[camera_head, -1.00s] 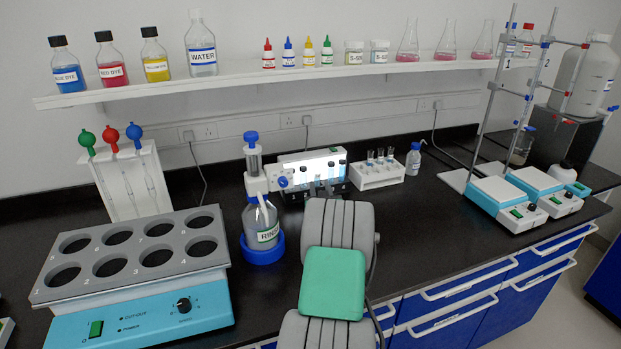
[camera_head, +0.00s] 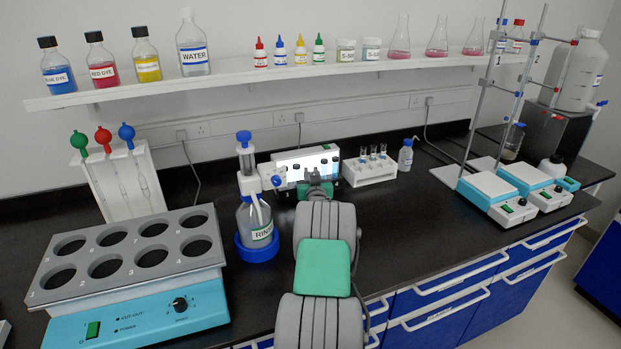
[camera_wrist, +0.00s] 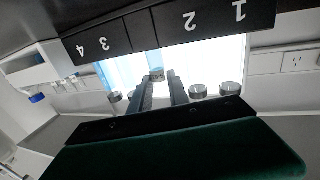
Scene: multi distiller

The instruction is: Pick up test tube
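My gripper (camera_wrist: 160,82) reaches toward the lit station in the wrist view, which appears upside down. Its two dark fingers are apart. A small silver-grey cap (camera_wrist: 157,74) shows between the fingertips; I cannot tell whether they touch it. More round caps (camera_wrist: 230,88) show to either side, before the bright panel, with a bluish tint behind at left. In the head view the lit station (camera_head: 305,165) stands behind my arm, which hides part of it and my fingertips.
A rinse bottle (camera_head: 258,222) in a blue base stands close left of my arm. A grey heating block (camera_head: 130,250) is at front left, a pipette stand (camera_head: 118,180) behind it. Stirrers (camera_head: 500,200) with rods are at right. Free black bench (camera_head: 420,230) lies between.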

